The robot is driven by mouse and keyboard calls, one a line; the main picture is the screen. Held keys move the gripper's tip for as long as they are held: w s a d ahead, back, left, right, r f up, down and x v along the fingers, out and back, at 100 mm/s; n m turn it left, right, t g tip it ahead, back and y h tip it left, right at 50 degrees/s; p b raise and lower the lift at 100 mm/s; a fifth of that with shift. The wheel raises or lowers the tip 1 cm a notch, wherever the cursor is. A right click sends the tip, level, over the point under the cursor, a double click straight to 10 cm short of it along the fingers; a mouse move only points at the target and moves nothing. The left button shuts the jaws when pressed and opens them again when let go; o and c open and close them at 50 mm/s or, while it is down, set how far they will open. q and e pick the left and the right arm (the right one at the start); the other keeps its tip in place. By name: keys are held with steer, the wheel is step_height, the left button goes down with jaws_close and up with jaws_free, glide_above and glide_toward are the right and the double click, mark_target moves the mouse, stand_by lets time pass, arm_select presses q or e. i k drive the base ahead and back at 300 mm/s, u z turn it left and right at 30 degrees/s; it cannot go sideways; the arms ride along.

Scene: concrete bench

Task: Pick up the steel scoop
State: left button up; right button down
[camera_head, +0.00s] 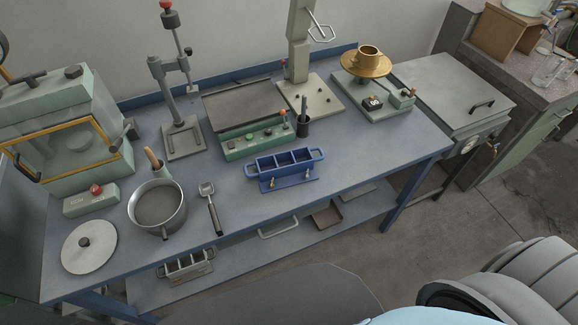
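A small steel scoop (207,189) with a dark handle (215,217) lies on the blue bench. Its square head points to the back and its handle points toward the bench's front edge. It lies just right of a round grey pan (158,206), apart from it. Neither of my grippers shows in the head view.
The pan and a round lid (89,247) stand left of the scoop. A blue three-part mould (284,168) stands to the right. A green control box (256,139) and a press stand (184,140) are behind. The bench (232,191) is clear just right of the scoop.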

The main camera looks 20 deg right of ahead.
mark_target(207, 190)
steer(key=k, duration=0.5)
steer(key=z, duration=2.15)
steer(key=i, duration=1.25)
steer(key=u, duration=2.25)
